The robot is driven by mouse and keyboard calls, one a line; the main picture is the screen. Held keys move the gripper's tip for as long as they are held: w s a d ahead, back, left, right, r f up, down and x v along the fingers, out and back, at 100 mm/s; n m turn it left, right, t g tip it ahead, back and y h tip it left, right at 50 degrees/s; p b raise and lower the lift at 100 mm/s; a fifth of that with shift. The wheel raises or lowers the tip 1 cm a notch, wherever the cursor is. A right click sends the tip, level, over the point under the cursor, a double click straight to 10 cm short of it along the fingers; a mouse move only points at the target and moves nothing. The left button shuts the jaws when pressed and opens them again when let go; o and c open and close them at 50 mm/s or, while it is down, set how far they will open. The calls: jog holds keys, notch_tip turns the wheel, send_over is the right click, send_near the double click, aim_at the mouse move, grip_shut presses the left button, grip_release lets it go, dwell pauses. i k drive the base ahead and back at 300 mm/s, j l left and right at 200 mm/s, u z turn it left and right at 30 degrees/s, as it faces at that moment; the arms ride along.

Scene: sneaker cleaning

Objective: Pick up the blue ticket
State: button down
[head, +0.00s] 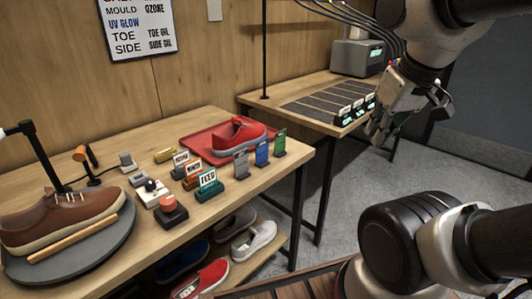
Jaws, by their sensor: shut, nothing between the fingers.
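The blue ticket (262,154) stands upright in a small dark holder near the right edge of the wooden table. A grey ticket (241,163) stands to its left and a green ticket (280,142) to its right. My gripper (378,134) is at the upper right, shut and empty, pointing down. In the picture it is well to the right of the blue ticket and apart from it.
A red tray (194,146) with a red sneaker (240,138) is behind the tickets. A teal sign (208,182) and small blocks stand left. A brown shoe (62,217) rests on a round grey stand (100,250). A second table (262,98) stands behind.

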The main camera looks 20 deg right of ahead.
aim_at(262, 146)
jog(key=i+l+u, duration=0.25)
jog(key=u, duration=0.2)
jog(key=i+l+u, duration=0.2)
jog(key=l+u, duration=0.3)
